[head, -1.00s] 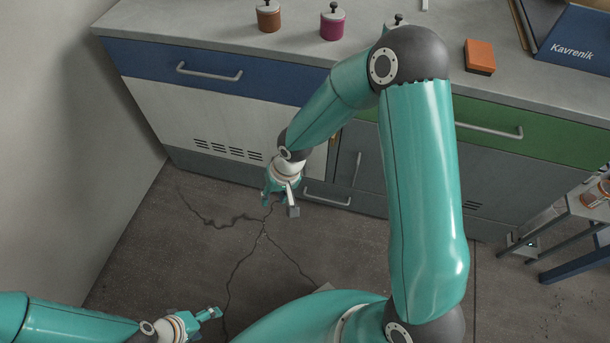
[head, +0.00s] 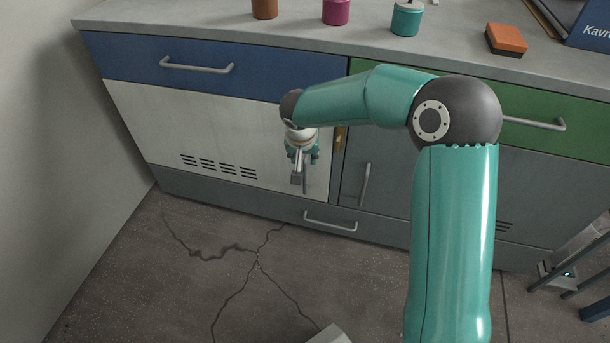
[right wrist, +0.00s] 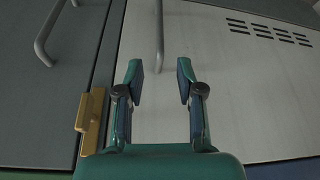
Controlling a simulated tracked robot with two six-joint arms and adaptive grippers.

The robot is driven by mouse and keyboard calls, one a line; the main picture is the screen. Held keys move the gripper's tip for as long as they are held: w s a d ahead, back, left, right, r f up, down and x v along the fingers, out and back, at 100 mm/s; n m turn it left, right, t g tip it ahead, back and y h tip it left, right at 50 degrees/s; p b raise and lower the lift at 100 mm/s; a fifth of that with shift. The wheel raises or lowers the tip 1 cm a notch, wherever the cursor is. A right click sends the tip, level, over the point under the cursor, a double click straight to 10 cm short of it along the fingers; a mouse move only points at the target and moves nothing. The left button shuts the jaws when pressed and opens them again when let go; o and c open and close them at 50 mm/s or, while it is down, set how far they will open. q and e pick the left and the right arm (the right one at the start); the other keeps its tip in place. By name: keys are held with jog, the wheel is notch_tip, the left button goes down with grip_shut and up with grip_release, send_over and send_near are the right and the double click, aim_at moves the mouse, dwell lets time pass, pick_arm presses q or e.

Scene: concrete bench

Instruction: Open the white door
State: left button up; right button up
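The white door (head: 200,125) is shut in the cabinet front, below the blue drawer, with vent slots low on its left part. My right gripper (head: 298,178) is in front of its right part, fingers pointing down in the head view. In the right wrist view the right gripper (right wrist: 159,75) is open and empty. The white door's bar handle (right wrist: 159,35) runs toward the gap between the fingertips; I cannot tell whether it lies between them in depth. In the head view the gripper mostly hides this handle. My left gripper is not in view.
A brass latch or hinge (right wrist: 92,122) sits at the white door's edge. The grey door's handle (head: 365,184) and the low drawer's handle (head: 330,222) stick out nearby. The blue drawer's handle (head: 198,67) is above. The cracked floor (head: 200,280) in front is clear at left.

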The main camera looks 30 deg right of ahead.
aim_at(304, 170)
jog(key=b+x, duration=0.3)
jog(key=x, duration=0.9)
grip_shut()
